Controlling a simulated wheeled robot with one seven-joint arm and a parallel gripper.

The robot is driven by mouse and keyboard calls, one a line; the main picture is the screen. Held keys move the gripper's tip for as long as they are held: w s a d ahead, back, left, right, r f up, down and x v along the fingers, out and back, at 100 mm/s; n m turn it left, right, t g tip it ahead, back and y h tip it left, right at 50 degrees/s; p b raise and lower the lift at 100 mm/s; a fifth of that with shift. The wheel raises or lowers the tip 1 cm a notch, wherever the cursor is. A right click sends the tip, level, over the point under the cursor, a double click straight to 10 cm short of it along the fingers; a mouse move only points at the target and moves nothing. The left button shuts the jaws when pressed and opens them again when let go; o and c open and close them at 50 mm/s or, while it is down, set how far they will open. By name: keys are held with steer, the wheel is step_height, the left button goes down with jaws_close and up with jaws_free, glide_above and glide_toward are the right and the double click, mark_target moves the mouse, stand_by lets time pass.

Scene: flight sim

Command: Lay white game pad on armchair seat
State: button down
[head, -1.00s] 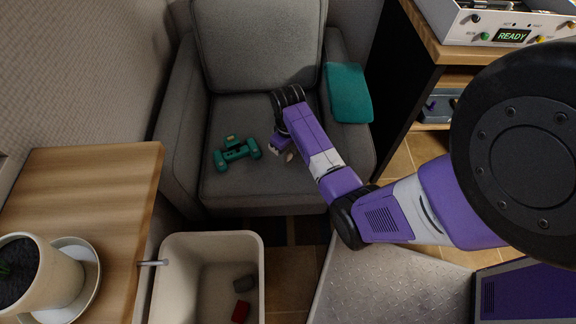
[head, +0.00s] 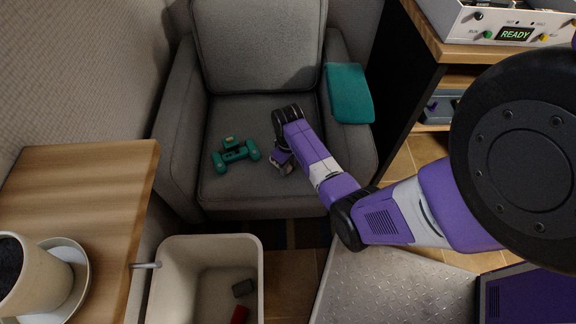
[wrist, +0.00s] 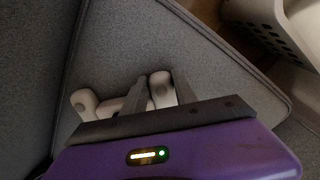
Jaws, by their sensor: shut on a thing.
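The armchair (head: 185,130) is grey, and its seat (head: 235,188) lies in the middle of the head view. My gripper (head: 279,166) is low over the right half of the seat, pointing down. In the wrist view my gripper (wrist: 160,92) is shut on the white game pad (wrist: 84,101), whose rounded pale grips show beside and between the fingers. The rest of the pad is hidden behind the fingers and palm. In the head view my wrist mostly hides it. The pad is close to the grey seat; I cannot tell whether it touches it.
A teal pad-shaped thing (head: 236,152) lies on the seat left of my gripper. A teal cloth (head: 350,93) lies over the right armrest.

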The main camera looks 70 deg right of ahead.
steer(key=c, duration=1)
jaws_free()
steer(key=shift+o, duration=0.2)
